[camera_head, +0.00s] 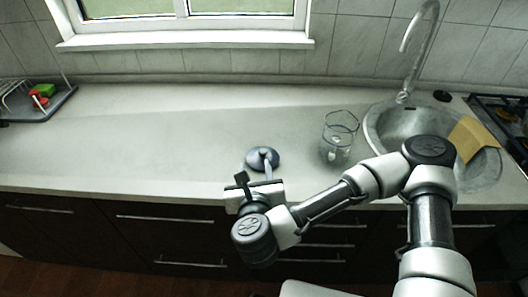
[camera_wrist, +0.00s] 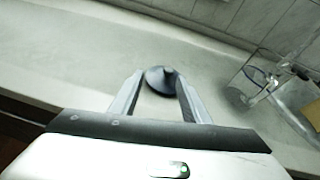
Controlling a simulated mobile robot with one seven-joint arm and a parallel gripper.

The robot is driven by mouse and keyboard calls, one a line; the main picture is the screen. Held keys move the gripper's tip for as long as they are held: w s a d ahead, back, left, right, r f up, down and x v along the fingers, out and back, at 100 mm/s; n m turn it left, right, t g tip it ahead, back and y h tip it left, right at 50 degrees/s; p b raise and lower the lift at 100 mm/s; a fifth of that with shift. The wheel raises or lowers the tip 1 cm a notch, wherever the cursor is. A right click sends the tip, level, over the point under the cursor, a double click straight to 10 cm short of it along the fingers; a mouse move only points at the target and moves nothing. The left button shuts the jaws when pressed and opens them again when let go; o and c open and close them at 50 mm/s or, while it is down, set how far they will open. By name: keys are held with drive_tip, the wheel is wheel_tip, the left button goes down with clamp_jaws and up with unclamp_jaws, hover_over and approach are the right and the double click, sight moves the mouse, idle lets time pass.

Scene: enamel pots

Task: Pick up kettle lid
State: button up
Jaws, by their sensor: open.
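The kettle lid (camera_head: 262,159) is a round, dark blue-grey disc with a knob on top. It lies on the pale countertop near the front edge. In the wrist view the lid (camera_wrist: 160,79) shows just beyond my gripper (camera_wrist: 155,88), in line with the gap between its two fingers. My gripper (camera_head: 255,180) is open and empty, on the near side of the lid in the head view. In the head view one finger overlaps the lid's lower edge. I cannot tell whether it touches the lid. No kettle is clearly in view.
A clear glass jug (camera_head: 339,137) stands right of the lid; it also shows in the wrist view (camera_wrist: 262,80). A round sink (camera_head: 376,128) with a tap (camera_head: 408,50) is farther right, a yellow board (camera_head: 474,138) across it. A dish rack (camera_head: 48,103) stands far left.

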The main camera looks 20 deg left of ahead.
sight(263, 149)
drive_tip(key=shift+w+d+f+m+h, duration=0.15)
drive_tip(key=shift+d+m+h, duration=0.55)
drive_tip(key=shift+m, duration=0.4)
drive_tip(key=b+x, duration=0.1)
drive_tip(key=x, duration=1.6)
drive_tip(key=shift+f+b, duration=0.2)
drive_tip(key=shift+b, duration=0.2)
clamp_jaws()
